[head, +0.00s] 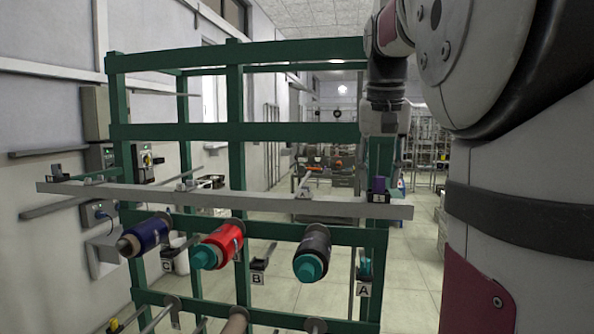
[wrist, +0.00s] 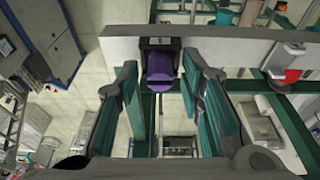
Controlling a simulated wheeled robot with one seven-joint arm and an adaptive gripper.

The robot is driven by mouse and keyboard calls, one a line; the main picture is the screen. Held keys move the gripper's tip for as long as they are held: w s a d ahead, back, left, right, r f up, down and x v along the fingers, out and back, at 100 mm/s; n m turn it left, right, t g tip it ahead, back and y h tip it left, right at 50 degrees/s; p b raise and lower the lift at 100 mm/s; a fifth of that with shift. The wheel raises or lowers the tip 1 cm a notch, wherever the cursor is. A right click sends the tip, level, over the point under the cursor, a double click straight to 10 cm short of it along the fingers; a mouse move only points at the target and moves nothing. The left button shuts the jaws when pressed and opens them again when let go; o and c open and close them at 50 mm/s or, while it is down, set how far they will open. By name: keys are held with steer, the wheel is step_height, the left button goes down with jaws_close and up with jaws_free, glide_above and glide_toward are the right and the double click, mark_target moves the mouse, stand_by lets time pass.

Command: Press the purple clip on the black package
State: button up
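The purple clip (head: 378,184) sits in a small dark holder at the right end of the pale rail (head: 250,200). In the wrist view the purple clip (wrist: 160,66) shows between my fingertips, against the edge of the rail (wrist: 105,55). The black package (head: 314,247), a dark bobbin with a teal core end, hangs below the rail, left of the purple clip. My gripper (wrist: 161,82) is open, with one teal-padded finger on each side of the clip. I cannot tell whether a finger touches it. In the head view my arm hangs just above the clip.
A green rack (head: 235,130) carries the rail. A red package (head: 222,243) and a blue package (head: 147,235) hang left of the black one. Another clip (head: 303,192) stands on the rail. Labels such as A (head: 364,290) sit lower. The tiled floor right of the rack looks clear.

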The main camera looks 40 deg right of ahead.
jaws_close()
steer(key=shift+r+p, duration=1.7)
steer(key=shift+r, duration=0.6)
